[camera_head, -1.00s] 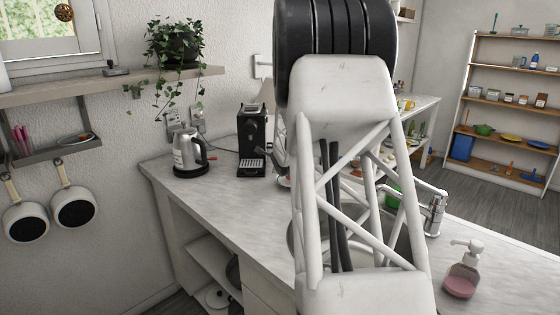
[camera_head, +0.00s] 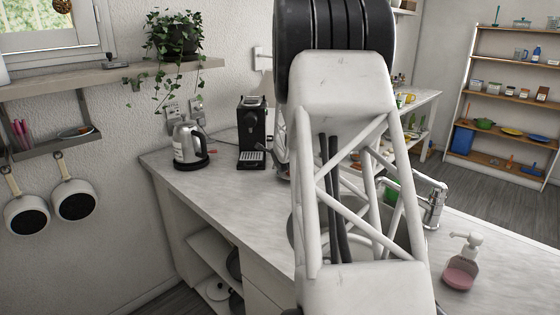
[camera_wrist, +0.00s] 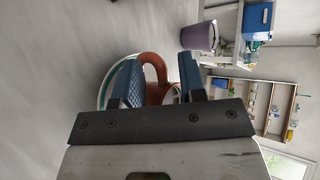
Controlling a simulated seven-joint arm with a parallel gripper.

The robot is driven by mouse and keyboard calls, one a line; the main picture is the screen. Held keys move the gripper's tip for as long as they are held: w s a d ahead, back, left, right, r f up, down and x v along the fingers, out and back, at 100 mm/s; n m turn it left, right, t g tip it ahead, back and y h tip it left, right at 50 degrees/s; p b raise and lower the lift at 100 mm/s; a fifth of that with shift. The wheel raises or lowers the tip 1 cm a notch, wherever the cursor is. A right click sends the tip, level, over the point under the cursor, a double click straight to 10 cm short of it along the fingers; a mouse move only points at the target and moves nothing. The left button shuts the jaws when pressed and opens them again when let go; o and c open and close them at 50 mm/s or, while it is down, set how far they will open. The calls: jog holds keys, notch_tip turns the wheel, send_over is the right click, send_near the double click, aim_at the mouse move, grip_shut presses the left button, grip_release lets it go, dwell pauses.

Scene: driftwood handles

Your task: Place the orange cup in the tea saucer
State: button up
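In the wrist view, the orange cup (camera_wrist: 153,66) shows mainly as a curved orange handle between my gripper's two blue fingers. The fingers of my gripper (camera_wrist: 162,80) stand apart on either side of it. A gap shows beside the right finger, so I see no firm hold. A white dish with a green rim (camera_wrist: 106,82), likely the tea saucer, shows behind the left finger; most of it is hidden. I cannot tell whether the cup touches it. In the head view my arm hides the cup and the fingers.
On the counter (camera_head: 225,190) stand a kettle (camera_head: 188,147) and a black coffee machine (camera_head: 253,133), left of my arm. A sink tap (camera_head: 435,200) and a pink soap dispenser (camera_head: 461,266) are at the right. Open counter lies at the front left.

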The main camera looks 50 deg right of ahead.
jog(key=shift+r, duration=0.15)
jog(key=shift+s+a+r, duration=0.25)
jog(key=shift+s+r, duration=0.05)
jog(key=shift+s, duration=0.05)
jog(key=v, duration=1.1)
jog(key=shift+f, duration=0.1)
jog(key=shift+a, duration=0.1)
